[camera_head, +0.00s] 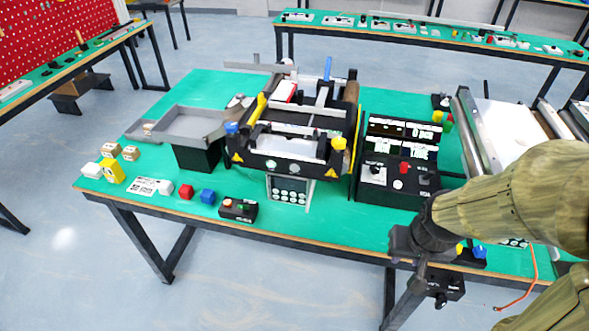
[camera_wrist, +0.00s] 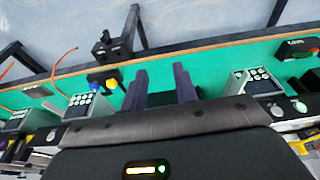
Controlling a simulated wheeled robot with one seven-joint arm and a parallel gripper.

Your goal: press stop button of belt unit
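The belt unit (camera_head: 262,158) stands mid-table in the head view, black with yellow and blue knobs. Which button is the stop button cannot be told. My gripper (camera_head: 418,272) is at the table's front edge, right of the unit. In the wrist view my gripper (camera_wrist: 160,76) has its fingers apart, with nothing between them.
A black control console (camera_head: 400,190) stands right of the belt unit. Blue and yellow knobs (camera_wrist: 103,80) lie close to my gripper. A black box (camera_wrist: 108,45) hangs below the table edge. Coloured cubes (camera_head: 186,191) lie at front left.

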